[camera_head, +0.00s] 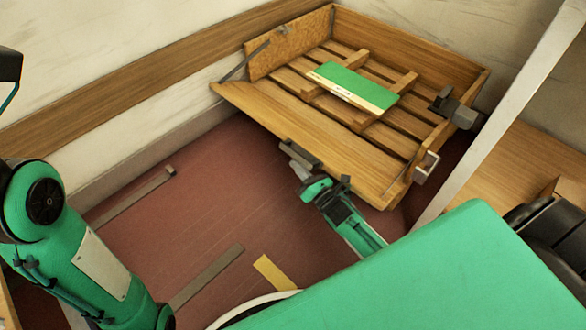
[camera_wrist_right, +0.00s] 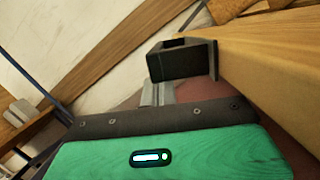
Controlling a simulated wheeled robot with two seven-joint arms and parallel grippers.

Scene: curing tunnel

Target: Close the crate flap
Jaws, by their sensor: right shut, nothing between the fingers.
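The wooden crate (camera_head: 440,55) stands against the wall at the upper right in the head view, its slatted floor showing. Its front flap (camera_head: 290,115) is a long plank panel, tilted outward and open. A dark handle (camera_head: 300,155) sits on the flap's outer edge; in the right wrist view the handle (camera_wrist_right: 182,62) is a black bracket beside the wooden flap (camera_wrist_right: 265,60). My right gripper (camera_head: 299,170) is shut and empty, just below the handle; its fingertips (camera_wrist_right: 157,92) look close to it, but contact is unclear. My left arm shows at the left, without its gripper.
A green-topped board (camera_head: 350,80) lies inside the crate. Metal latch parts (camera_head: 426,168) and a grey clamp-like piece (camera_head: 458,110) stick out at its right end. A pale post (camera_head: 500,120) stands to the right. The red floor (camera_head: 220,185) before the crate is mostly free.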

